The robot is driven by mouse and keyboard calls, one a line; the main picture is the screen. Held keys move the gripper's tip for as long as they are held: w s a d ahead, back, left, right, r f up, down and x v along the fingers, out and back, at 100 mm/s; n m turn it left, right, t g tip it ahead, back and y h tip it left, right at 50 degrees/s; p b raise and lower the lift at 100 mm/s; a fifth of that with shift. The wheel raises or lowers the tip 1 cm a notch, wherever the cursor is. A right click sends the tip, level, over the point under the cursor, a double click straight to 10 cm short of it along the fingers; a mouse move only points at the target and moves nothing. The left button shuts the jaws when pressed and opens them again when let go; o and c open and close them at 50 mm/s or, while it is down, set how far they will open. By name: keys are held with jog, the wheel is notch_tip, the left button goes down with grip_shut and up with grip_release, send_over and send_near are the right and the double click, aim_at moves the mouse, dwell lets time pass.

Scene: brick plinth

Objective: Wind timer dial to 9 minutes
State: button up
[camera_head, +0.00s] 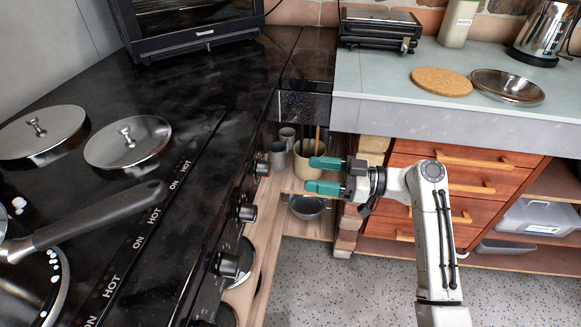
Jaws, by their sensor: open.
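My gripper (316,175) has two teal fingers, one above the other with a gap between them. It is open and empty, pointing left toward the stove's front edge. Several dark round knobs line the front of the black stove (215,95), including a near knob (228,265) and a middle knob (247,212). I cannot tell whether any of these is the timer dial, and no minute markings are readable. My gripper is to the right of the knobs and apart from them.
A black oven (200,42) stands at the stove's back. Pot lids (128,143) and a pan handle (95,222) lie on the stove. Behind my gripper are a utensil pot (306,165) and wooden drawers (465,177). The speckled floor (340,290) is clear.

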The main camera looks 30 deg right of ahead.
aim_at(270, 170)
jog(key=x, duration=1)
jog(key=shift+s, duration=0.1)
jog(key=shift+c, duration=0.3)
jog(key=c, duration=1)
